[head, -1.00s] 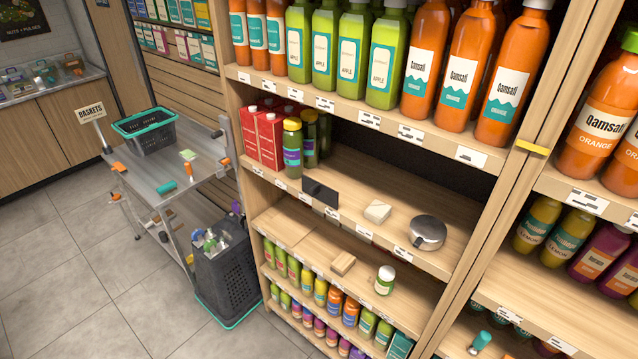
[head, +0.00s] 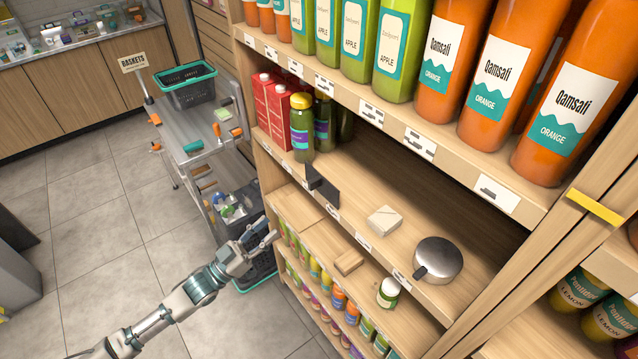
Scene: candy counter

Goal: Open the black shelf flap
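The black shelf flap (head: 324,190) is a small dark panel at the front edge of the middle shelf, left of a pale block. It stands upright there. My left gripper (head: 271,232) is below and to the left of the flap, in front of the lower shelves and apart from the flap. Its two fingers are spread with a gap between them and hold nothing. My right gripper is not in view.
On the middle shelf (head: 362,195) are red cartons (head: 272,108), green bottles (head: 302,128), a pale block (head: 384,220) and a round metal tin (head: 438,260). A metal cart (head: 190,130) with a basket (head: 187,87) stands left of the shelves.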

